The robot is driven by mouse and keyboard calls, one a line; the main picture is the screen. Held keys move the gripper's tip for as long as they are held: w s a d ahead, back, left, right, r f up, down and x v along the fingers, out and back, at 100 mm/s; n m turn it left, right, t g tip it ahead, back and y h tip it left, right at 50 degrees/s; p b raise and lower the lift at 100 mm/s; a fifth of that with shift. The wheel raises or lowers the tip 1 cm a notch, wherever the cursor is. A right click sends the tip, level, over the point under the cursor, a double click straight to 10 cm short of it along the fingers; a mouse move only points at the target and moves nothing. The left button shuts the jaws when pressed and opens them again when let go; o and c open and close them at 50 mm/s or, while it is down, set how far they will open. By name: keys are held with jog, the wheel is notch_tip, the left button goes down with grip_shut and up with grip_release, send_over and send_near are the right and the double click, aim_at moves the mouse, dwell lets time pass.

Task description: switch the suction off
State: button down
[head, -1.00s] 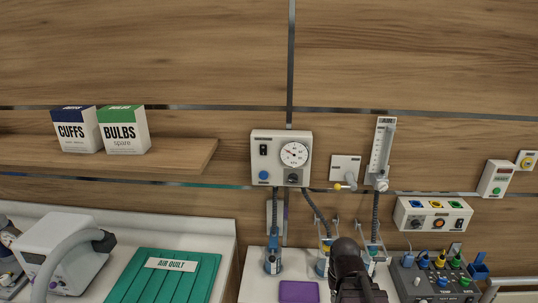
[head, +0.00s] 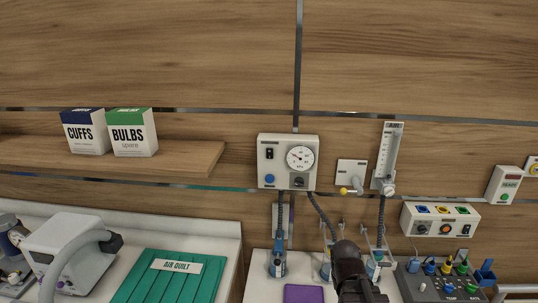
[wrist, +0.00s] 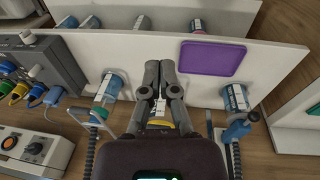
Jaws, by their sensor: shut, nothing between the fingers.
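The suction unit (head: 288,160) is a white wall box with a round gauge (head: 300,157), a small black switch (head: 270,154), a blue knob (head: 269,180) and a dark knob (head: 298,182). Dark hoses run down from it. The switch's position is too small to tell. The unit does not show clearly in the wrist view. My gripper (wrist: 161,72) is shut and empty in the wrist view, its fingertips together near the white counter. In the head view my dark arm is below and right of the unit, apart from it; the fingertips cannot be made out there.
A flowmeter (head: 388,160) and a wall outlet (head: 351,175) are right of the unit. Bottles (head: 277,264) hang below it. A purple pad (head: 303,293) lies on the counter. A control box (head: 440,218) is at right, a shelf (head: 180,158) at left. The wall above is clear.

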aim_at(270, 151)
jog(key=w+a+r+n+t+h+p, duration=0.3)
jog(key=w+r+t, duration=0.25)
jog(key=r, duration=0.25)
jog(key=w+a+r+n+t+h+p, duration=0.25)
jog(key=w+r+t, duration=0.25)
jog(key=w+r, duration=0.25)
jog(key=a+r+n+t+y+p, duration=0.1)
jog(key=a+r+n+t+y, duration=0.2)
jog(key=a+r+n, duration=0.3)
jog(key=w+a+r+n+t+y+p, duration=0.1)
jog(key=a+r+n+t+y+p, duration=0.1)
jog(key=a+r+n+t, duration=0.3)
jog(key=a+r+n+y, duration=0.1)
jog(key=a+r, duration=0.2)
jog(key=a, duration=0.4)
jog(key=shift+w+a, duration=0.2)
jog(key=shift+w, duration=0.05)
jog(key=shift+w+r, duration=0.1)
jog(key=shift+w+d+r+p, duration=0.1)
jog(key=shift+w+r+p, duration=0.2)
jog(key=shift+w, duration=2)
jog(key=shift+w+d+r+p, duration=0.1)
jog(key=shift+w+r+p, duration=0.2)
jog(key=shift+w, duration=1.95)
jog(key=shift+w+d+r+p, duration=0.1)
jog(key=shift+w+r+p, duration=0.2)
jog(key=shift+w, duration=2)
jog(key=shift+f, duration=0.1)
